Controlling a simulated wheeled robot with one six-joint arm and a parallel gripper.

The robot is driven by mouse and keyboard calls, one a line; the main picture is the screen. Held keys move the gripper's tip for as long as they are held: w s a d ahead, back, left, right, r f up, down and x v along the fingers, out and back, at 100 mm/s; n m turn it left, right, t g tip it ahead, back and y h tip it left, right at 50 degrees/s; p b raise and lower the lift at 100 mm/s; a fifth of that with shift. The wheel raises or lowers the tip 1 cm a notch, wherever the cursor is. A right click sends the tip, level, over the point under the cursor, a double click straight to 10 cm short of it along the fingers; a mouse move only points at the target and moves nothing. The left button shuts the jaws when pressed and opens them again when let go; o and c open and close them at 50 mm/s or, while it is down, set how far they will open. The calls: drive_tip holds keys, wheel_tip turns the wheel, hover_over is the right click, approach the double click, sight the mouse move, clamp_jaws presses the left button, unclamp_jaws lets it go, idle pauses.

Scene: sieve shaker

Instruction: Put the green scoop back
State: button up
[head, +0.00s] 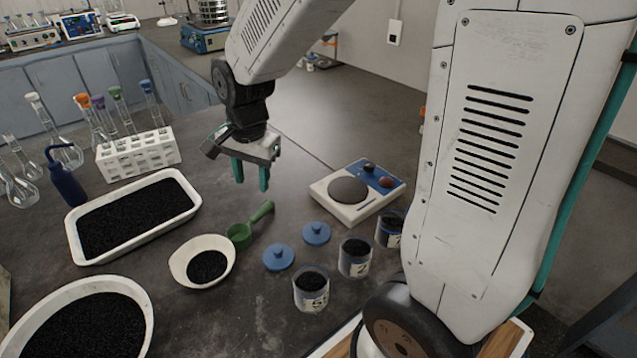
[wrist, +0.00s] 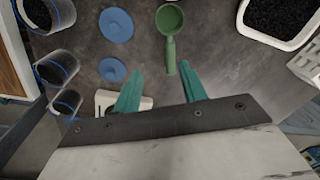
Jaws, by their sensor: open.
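The green scoop (head: 249,226) lies on the dark bench, its bowl beside the small white dish and its handle pointing up and right. In the wrist view the scoop (wrist: 170,35) has its bowl at the top and its handle toward my fingers. My gripper (head: 251,176) is open and empty, above and behind the scoop's handle, with clear space between. In the wrist view my gripper's teal fingers (wrist: 160,85) stand on either side of the line of the handle, whose end reaches between or just beyond the tips.
A white dish (head: 179,267) of black grains sits left of the scoop. Two blue lids (head: 279,257) and several jars (head: 310,290) stand to the right. A white tray (head: 185,212) and tube rack (head: 137,155) are at left.

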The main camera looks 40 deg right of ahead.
drive_tip(key=s+d+r+n, duration=0.1)
drive_tip(key=s+r+n, duration=0.4)
drive_tip(key=s, duration=0.6)
drive_tip(key=s+d+r+n, duration=0.1)
drive_tip(key=s+r+n, duration=0.4)
drive_tip(key=s, duration=0.6)
drive_tip(key=shift+d+r+n, duration=0.2)
drive_tip(key=shift+d+n, duration=0.2)
drive_tip(key=shift+n, duration=0.5)
